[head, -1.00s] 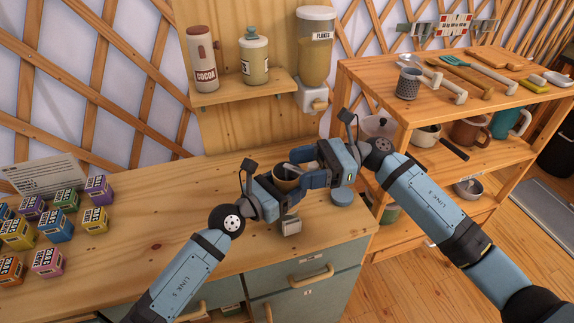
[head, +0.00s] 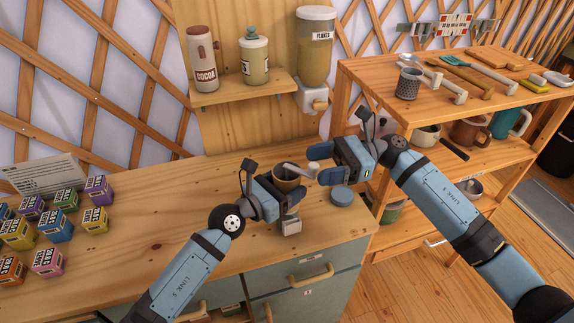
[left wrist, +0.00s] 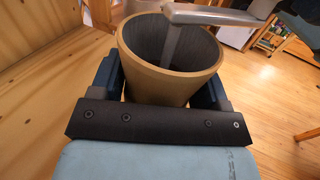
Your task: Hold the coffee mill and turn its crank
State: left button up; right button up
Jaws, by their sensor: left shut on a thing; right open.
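The coffee mill (head: 287,185) is a brown cup-like cylinder with a dark inside, standing near the counter's right end. Its pale grey crank (head: 302,171) reaches right from the top; the crank also shows in the left wrist view (left wrist: 215,16), its shaft going down into the mill (left wrist: 172,85). My left gripper (head: 284,195) is shut around the mill's body, one finger on each side. My right gripper (head: 323,166) is open just right of the crank's outer end; whether they touch is unclear. The mill's lower part is mostly hidden by my left gripper.
Several small coloured boxes (head: 57,228) stand at left. A wooden shelf unit (head: 400,120) is close behind my right arm. The counter's middle is clear.

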jog(key=shift+v, duration=1.65)
